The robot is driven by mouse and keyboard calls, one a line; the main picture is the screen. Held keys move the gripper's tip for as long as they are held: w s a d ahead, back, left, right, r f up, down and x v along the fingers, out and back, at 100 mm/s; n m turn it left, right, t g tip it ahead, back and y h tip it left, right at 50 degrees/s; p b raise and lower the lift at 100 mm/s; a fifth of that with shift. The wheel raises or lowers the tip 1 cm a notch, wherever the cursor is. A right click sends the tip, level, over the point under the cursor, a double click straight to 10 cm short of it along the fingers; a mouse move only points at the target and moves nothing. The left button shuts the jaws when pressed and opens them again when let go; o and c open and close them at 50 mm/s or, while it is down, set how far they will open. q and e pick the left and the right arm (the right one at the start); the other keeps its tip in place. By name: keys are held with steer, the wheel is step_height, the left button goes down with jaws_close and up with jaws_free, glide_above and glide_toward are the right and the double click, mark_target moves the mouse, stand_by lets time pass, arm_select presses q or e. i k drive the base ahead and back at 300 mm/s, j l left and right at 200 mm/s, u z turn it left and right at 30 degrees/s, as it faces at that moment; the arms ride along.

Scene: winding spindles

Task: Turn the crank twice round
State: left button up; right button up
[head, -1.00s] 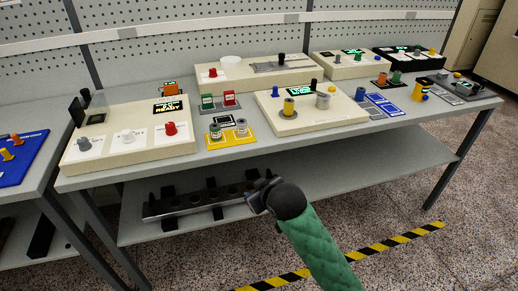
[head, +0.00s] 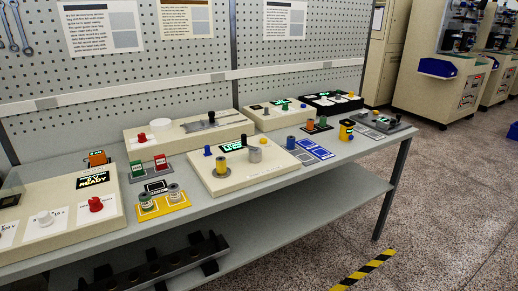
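A cream winding box (head: 270,179) stands on the middle of the bench. On it is a silver cylinder (head: 255,155) with an upright black handle (head: 244,140) just behind and left of it; this looks like the crank, but its arm is too small to make out. A yellow-and-grey spool (head: 221,166) stands on a round grey base at the box's left. A blue knob (head: 207,151) and a lit green display (head: 231,147) are behind it. Neither of my grippers is in view, and nothing touches the crank.
A cream box with a red knob (head: 95,204) stands left. A yellow tray (head: 163,206) with two spools lies between. Behind is a box with a black-knobbed lever (head: 212,117). Blue cards (head: 310,150) and more spools lie right. The floor (head: 440,210) at right is clear.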

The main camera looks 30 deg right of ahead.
mark_target(255, 153)
steer(key=i+l, duration=0.1)
steer(key=l, duration=0.45)
steer(key=i+l, duration=0.1)
steer(key=l, duration=0.45)
steer(key=i+l+u, duration=0.1)
steer(key=l, duration=1)
steer(key=l+u, duration=0.7)
steer(key=k+l+u, duration=0.1)
steer(key=l+u, duration=0.25)
